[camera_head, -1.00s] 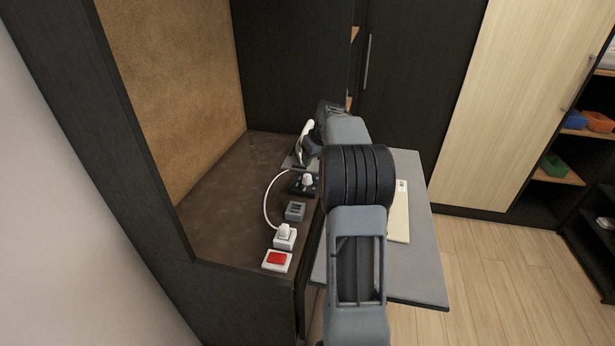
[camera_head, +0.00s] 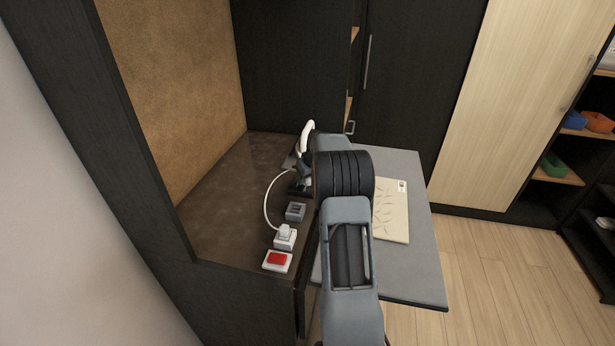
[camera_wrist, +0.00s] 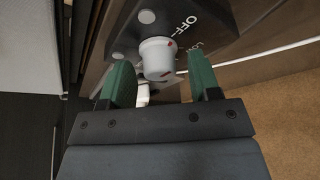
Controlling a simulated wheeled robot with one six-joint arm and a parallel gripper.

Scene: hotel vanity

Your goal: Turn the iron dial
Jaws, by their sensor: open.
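The iron dial (camera_wrist: 158,57) is a pale round knob with red marks on a dark panel (camera_wrist: 205,22) lettered "OFF" and "LOW" in the wrist view. My gripper (camera_wrist: 161,80) is open, with one green finger on each side of the dial in the picture. I cannot tell whether either finger touches it. In the head view my arm hides the dial and most of its panel. The iron (camera_head: 307,133), with a white curved handle, stands at the back of the counter, partly behind my arm.
On the brown counter (camera_head: 228,200) are a grey socket block (camera_head: 295,211), a white plug (camera_head: 284,236) with a white cord, and a red switch (camera_head: 278,260).

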